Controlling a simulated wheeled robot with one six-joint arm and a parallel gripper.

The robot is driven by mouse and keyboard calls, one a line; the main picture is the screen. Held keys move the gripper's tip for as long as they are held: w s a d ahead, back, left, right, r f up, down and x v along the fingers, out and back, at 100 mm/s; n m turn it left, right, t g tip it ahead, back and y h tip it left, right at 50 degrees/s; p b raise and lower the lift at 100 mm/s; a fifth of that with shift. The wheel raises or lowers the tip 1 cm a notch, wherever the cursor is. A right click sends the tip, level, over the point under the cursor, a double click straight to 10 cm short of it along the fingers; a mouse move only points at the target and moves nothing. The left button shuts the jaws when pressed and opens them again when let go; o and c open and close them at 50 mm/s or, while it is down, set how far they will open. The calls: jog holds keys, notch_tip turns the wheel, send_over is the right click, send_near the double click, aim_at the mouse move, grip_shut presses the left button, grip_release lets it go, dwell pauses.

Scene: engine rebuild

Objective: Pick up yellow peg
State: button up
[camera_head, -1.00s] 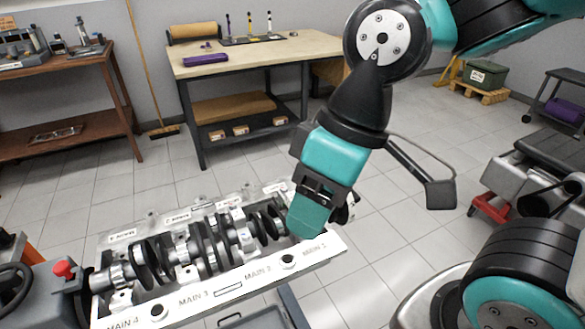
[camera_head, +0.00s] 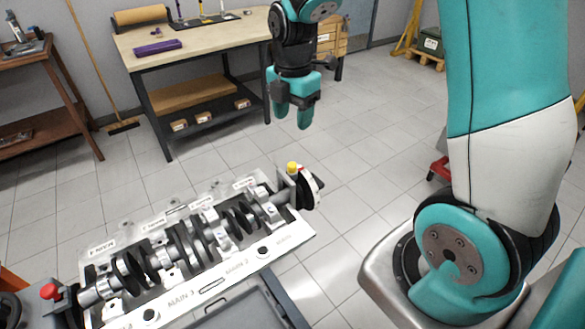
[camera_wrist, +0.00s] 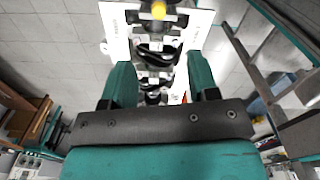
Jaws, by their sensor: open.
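The yellow peg (camera_head: 292,167) is a small yellow piece standing at the right end of the engine block, by the crankshaft's end. It also shows in the wrist view (camera_wrist: 159,10) at the top, ahead of and between my fingers. My gripper (camera_head: 293,115) has teal fingers pointing down and hangs above and behind the peg, apart from it. In the wrist view my gripper (camera_wrist: 161,85) is open, with nothing between its two fingers. The peg's lower part is hidden.
The engine block (camera_head: 205,290) holds a dark crankshaft (camera_head: 205,237) with several lobes. A red knob (camera_head: 48,291) is at the lower left.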

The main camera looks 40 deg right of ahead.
aim_at(292, 164)
notch_tip(292, 164, down, 14)
jog(key=p, duration=0.3)
jog(key=shift+w+r, duration=0.1)
jog(key=shift+r, duration=0.05)
grip_shut()
jog(key=shift+r, duration=0.1)
notch_tip(292, 164, up, 20)
jog(key=b, duration=0.2)
jog(key=shift+b, duration=0.3)
